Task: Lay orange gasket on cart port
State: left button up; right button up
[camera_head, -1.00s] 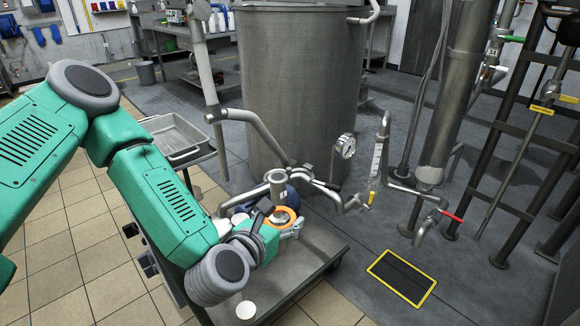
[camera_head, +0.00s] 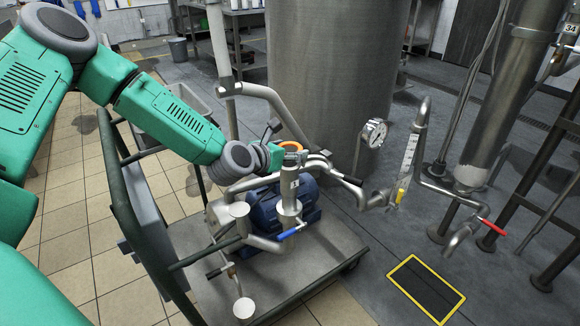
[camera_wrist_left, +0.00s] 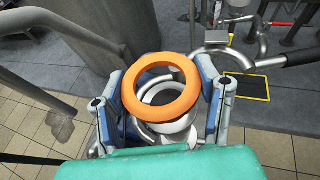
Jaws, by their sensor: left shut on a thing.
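The orange gasket (camera_head: 291,145) is a flat ring held level at my left gripper (camera_head: 278,155), just above the top of the upright cart port pipe (camera_head: 290,186). In the left wrist view the gasket (camera_wrist_left: 129,96) sits between the two blue-and-grey fingers of my left gripper (camera_wrist_left: 162,90), which are shut on its outer edge. Through and below the ring I see the round metal port (camera_wrist_left: 166,130), partly covered by the gasket. The ring looks apart from the port and not quite centred over it. My right gripper is not in view.
The cart (camera_head: 255,280) carries a blue motor (camera_head: 266,212), pipework and a blue-handled valve (camera_head: 292,231). A large steel vessel (camera_head: 335,70) is behind. A yellow-framed floor grate (camera_head: 425,288) lies at right.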

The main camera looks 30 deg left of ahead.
aim_at(289, 163)
pick_arm(q)
notch_tip(289, 163, down, 4)
jog(key=shift+r+b, duration=0.1)
jog(key=shift+b, duration=0.55)
jog(key=o, duration=1.1)
jog(key=shift+r, duration=0.1)
